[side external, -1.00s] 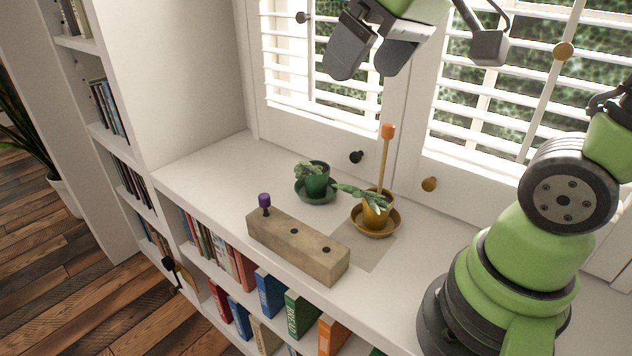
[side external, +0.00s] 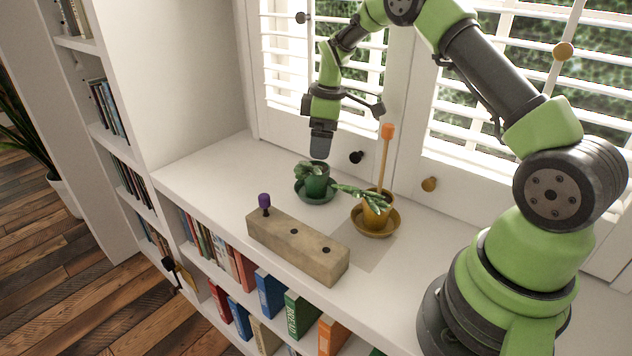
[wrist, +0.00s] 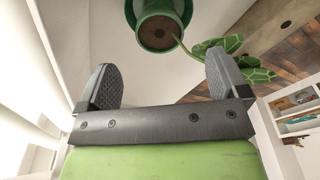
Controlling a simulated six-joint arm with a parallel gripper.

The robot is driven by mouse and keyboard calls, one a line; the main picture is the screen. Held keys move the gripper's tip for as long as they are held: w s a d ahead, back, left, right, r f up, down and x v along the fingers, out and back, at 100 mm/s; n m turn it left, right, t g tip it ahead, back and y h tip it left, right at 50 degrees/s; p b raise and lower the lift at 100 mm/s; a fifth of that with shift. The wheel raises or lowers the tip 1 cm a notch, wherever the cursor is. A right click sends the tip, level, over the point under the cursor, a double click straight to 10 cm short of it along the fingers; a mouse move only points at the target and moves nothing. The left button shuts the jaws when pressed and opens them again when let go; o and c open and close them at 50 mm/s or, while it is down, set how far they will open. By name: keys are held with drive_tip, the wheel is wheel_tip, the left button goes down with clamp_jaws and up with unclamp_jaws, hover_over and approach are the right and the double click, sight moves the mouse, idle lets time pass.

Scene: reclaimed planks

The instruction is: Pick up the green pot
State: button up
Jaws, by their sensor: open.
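The green pot (side external: 317,184) stands upright in a dark green saucer (side external: 301,190) on the white shelf top, with a leafy plant in it. In the wrist view the green pot (wrist: 160,28) shows at the top centre, its brown soil and leaves visible, beyond the fingertips. My gripper (side external: 321,146) points down just above the green pot and appears apart from it. In the wrist view my gripper (wrist: 162,85) is open, with its two fingers well apart and nothing between them.
A yellow pot (side external: 376,212) in a yellow saucer (side external: 385,232), holding a plant and an orange-tipped stake (side external: 386,150), stands close on the right. A wooden block (side external: 296,250) with a purple-topped peg (side external: 265,203) lies in front. Shuttered windows (side external: 480,100) stand behind.

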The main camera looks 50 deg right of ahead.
drive_tip(key=f, duration=0.5)
drive_tip(key=w+f, duration=0.1)
drive_tip(key=f, duration=0.1)
drive_tip(key=shift+a+f, duration=0.15)
drive_tip(key=shift+a, duration=0.1)
drive_tip(key=c, duration=1.3)
drive_tip(key=shift+o, duration=0.2)
wheel_tip(320, 180, up, 13)
drive_tip(key=m, duration=0.4)
approach(317, 164)
drive_tip(key=a+f, duration=0.1)
drive_tip(key=f, duration=0.2)
drive_tip(key=a+f, duration=0.1)
drive_tip(key=f, duration=0.1)
drive_tip(key=shift+s+a+f, duration=0.15)
drive_tip(key=shift+a+f, duration=0.1)
drive_tip(key=shift+a, duration=0.05)
drive_tip(key=shift+f, duration=1.55)
